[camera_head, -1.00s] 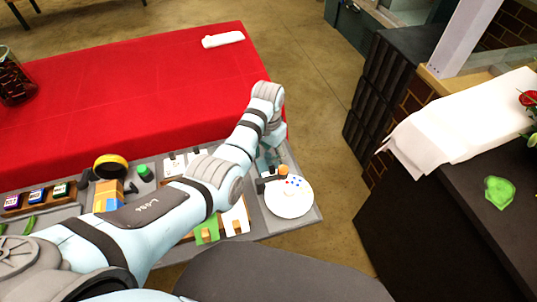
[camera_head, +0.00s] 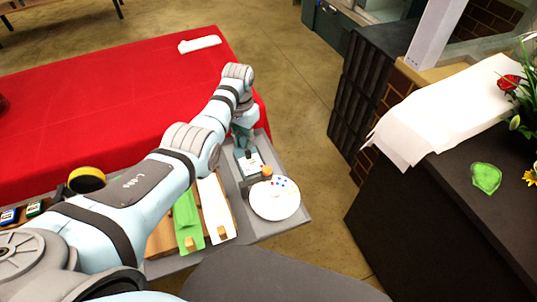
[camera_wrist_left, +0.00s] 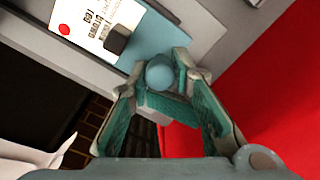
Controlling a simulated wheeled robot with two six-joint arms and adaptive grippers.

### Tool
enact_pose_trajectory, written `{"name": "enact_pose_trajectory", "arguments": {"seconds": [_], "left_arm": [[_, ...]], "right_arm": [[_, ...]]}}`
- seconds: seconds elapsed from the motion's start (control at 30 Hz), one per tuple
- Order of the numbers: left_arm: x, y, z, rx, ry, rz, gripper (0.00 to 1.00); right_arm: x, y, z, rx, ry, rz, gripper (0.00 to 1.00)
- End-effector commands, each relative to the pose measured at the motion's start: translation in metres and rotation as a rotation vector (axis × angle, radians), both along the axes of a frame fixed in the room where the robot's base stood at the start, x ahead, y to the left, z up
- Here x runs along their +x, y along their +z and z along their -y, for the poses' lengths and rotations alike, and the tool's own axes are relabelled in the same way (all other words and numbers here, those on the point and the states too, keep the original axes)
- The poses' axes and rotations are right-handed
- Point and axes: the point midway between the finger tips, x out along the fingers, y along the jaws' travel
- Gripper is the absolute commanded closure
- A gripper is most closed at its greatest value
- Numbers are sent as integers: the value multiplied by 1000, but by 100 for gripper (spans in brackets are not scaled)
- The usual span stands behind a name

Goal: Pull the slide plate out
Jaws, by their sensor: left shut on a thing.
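My left gripper (camera_head: 243,136) reaches the far side of the grey station board. In the left wrist view its green-padded fingers (camera_wrist_left: 163,88) are shut around a round blue knob (camera_wrist_left: 160,72). The knob appears to be at the end of a pale blue plate (camera_wrist_left: 158,38), which I take to be the slide plate. A white label (camera_wrist_left: 92,22) with print and a red dot lies on it, with a dark block over part of it. In the head view the plate (camera_head: 249,165) lies between my gripper and a white round disc (camera_head: 274,203). My right gripper is not in view.
An orange ball (camera_head: 267,170) sits by the disc. Green (camera_head: 187,218) and white (camera_head: 215,208) strips lie left of it. A red-covered table (camera_head: 110,110) is behind the board. A dark counter (camera_head: 410,215) stands at right, across open floor.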

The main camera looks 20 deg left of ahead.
Motion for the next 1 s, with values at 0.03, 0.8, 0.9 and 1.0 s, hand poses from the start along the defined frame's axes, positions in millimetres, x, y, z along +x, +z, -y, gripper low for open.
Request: {"name": "enact_pose_trajectory", "arguments": {"seconds": [0.03, 0.8, 0.9, 1.0], "left_arm": [[-3, -5, -7, 1, 10, -9, 100], [-3, -3, -10, 8, 11, -13, 73], [-2, 1, -9, 8, 10, -9, 73], [0, 17, -8, 8, 10, -6, 73]], "right_arm": [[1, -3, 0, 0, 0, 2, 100], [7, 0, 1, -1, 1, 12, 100], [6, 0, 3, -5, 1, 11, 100], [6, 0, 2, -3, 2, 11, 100]]}}
